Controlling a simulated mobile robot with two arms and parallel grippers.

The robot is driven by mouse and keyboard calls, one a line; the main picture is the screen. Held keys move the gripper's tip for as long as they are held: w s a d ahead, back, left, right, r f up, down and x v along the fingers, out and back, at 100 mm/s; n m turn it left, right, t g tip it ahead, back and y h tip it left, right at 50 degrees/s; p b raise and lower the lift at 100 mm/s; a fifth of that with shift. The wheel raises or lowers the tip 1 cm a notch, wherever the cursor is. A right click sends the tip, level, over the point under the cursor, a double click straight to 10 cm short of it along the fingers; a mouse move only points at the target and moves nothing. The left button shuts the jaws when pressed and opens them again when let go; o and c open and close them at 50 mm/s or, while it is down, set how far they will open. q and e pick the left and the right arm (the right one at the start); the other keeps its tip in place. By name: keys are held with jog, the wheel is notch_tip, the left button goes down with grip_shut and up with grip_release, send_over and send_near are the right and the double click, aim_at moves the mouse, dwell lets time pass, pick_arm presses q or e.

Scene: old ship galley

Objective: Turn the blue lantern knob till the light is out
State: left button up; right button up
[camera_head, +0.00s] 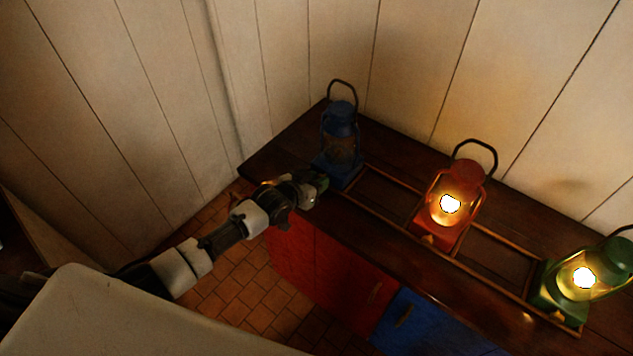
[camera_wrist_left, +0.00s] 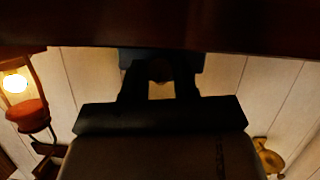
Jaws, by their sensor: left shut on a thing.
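The blue lantern (camera_head: 341,140) stands upright at the left end of the dark wooden counter. Its glass is dark, with no flame or glow showing. My left gripper (camera_head: 322,184) is at the front of the lantern's base, low and just above the counter edge. It is shut on the lantern's knob, which the fingers hide in the head view. In the left wrist view the gripper fingers (camera_wrist_left: 160,84) are dark silhouettes against the lantern's dark base, and the knob is hard to make out between them. My right gripper is not in view.
A lit red lantern (camera_head: 461,190) stands in the middle of the counter (camera_head: 390,150), and a lit green lantern (camera_head: 590,272) at the right. Low wooden rails run between them. Red cupboard doors (camera_head: 325,270) and a blue one (camera_head: 425,325) are below. Plank walls stand behind.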

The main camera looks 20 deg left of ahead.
pick_arm(q)
jog(key=shift+n, duration=0.3)
jog(key=o, duration=0.9)
jog(key=shift+o, duration=0.2)
jog(key=v, duration=1.1)
jog(key=shift+a, duration=0.15)
jog(key=shift+w, duration=0.15)
